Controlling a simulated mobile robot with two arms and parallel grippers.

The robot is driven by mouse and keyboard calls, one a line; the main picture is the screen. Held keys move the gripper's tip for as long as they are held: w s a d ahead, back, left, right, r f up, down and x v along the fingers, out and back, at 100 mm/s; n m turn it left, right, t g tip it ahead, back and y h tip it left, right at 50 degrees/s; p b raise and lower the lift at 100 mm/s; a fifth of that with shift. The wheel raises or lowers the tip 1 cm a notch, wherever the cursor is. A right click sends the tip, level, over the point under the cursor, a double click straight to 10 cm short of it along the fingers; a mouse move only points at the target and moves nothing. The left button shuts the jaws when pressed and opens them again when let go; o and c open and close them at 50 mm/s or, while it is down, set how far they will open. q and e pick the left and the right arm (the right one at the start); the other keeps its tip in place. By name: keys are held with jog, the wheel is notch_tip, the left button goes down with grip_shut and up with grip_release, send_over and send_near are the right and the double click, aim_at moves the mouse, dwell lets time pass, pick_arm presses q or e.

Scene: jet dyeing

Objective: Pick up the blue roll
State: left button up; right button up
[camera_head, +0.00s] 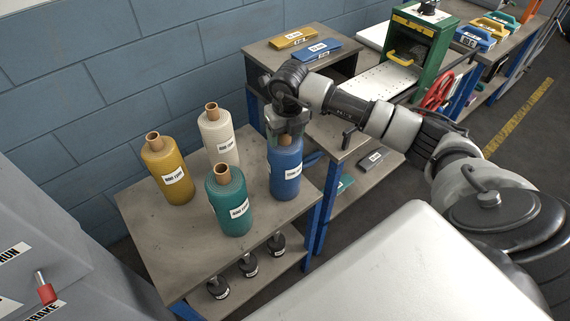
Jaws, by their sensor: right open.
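The blue roll (286,178) stands upright at the right side of the grey table (175,255), with a white label on its front. My right gripper (287,136) is over the top of the blue roll, pointing down, with its jaws open. It hides the roll's upper end and core, and I cannot tell whether the fingers touch the roll. My left gripper is not in view.
A teal roll (230,205), a white roll (217,138) and a yellow roll (165,172) stand near the blue roll. Black weights (247,265) sit on the lower shelf. A green machine (418,58) stands on the bench behind my right arm.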

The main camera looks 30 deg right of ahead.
grip_shut()
dwell(0.4)
jog(key=shift+w, duration=0.1)
